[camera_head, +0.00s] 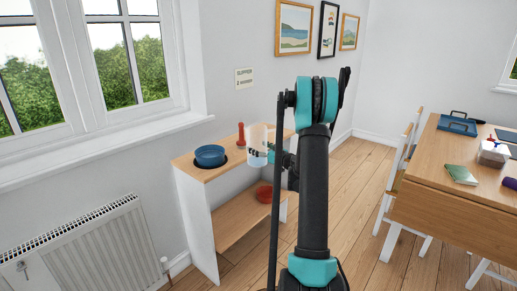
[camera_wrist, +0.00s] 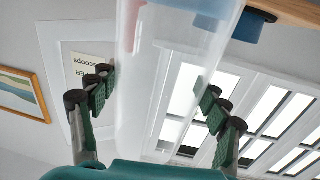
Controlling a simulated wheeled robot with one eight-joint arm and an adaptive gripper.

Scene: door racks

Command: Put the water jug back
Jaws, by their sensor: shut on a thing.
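The water jug (camera_head: 257,139) is a clear, see-through cylinder at the right part of the wooden rack's top board (camera_head: 205,173) in the head view. I cannot tell whether its base touches the board. My gripper (camera_head: 270,152) is shut on the jug from the right side, partly hidden behind my arm. In the wrist view the jug (camera_wrist: 160,90) fills the middle, between the dark green finger pads of my gripper (camera_wrist: 156,105). The jug looks upright in the head view.
On the top board are a blue bowl (camera_head: 210,156) and a red mill-shaped item (camera_head: 241,135). A red bowl (camera_head: 265,193) is on the lower shelf. A sign (camera_head: 245,78) hangs above. A radiator (camera_head: 85,255) is at left, a table (camera_head: 460,190) with chairs at right.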

